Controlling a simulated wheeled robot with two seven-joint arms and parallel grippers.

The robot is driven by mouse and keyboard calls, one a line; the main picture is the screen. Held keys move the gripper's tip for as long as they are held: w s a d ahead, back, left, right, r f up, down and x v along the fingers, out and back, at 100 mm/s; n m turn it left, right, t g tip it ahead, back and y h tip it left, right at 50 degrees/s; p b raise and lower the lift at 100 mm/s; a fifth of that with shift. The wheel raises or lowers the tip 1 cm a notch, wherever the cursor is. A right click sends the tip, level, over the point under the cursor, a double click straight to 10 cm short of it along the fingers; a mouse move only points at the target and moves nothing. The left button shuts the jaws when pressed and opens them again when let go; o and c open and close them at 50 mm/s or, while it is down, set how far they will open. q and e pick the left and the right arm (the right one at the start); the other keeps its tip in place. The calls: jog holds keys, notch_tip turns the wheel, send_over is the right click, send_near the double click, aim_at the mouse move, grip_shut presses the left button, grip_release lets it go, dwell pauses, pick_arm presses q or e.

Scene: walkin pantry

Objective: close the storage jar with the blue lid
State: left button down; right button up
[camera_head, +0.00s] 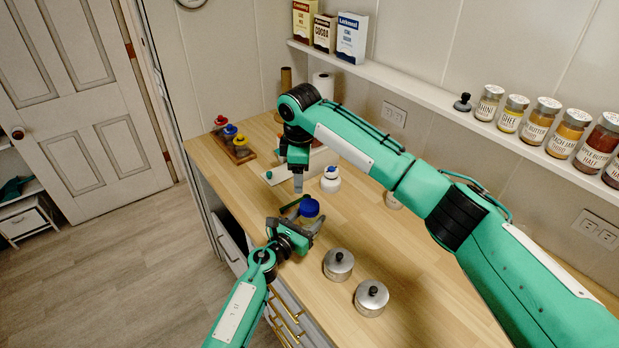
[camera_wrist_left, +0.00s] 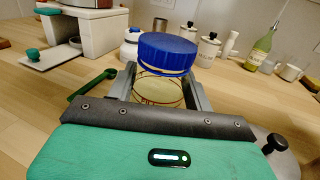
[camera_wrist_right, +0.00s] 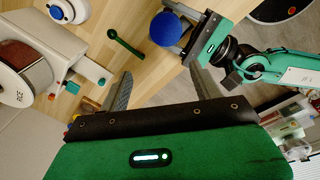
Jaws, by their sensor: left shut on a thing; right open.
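The storage jar (camera_wrist_left: 160,90) is clear glass and stands upright on the wooden counter. Its blue lid (camera_head: 309,207) sits on top of the jar, looking slightly tilted in the left wrist view (camera_wrist_left: 167,53); I cannot tell whether it is fastened. My left gripper (camera_head: 306,222) is shut around the jar's body, one finger on each side, below the lid. My right gripper (camera_wrist_right: 163,84) is open and empty, pointing down above and behind the jar; the lid is beyond its fingers in the right wrist view (camera_wrist_right: 166,28).
A green utensil (camera_wrist_right: 127,44) lies beside the jar. A white bottle with a blue top (camera_head: 330,180) stands behind it. Two metal canisters (camera_head: 338,264) (camera_head: 371,298) stand at the front right. A white stand (camera_wrist_left: 90,35) is at the back left. Labelled jars (camera_head: 536,120) line the wall shelf.

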aim_at(310, 205)
jog(key=n, duration=0.2)
jog(key=d+f+n, duration=0.1)
jog(key=n, duration=0.2)
jog(key=d+n, duration=0.1)
jog(key=n, duration=0.1)
jog(key=shift+s+d+f+n+g, duration=0.2)
jog(key=shift+s+n+g, duration=0.2)
jog(key=shift+f, duration=4.05)
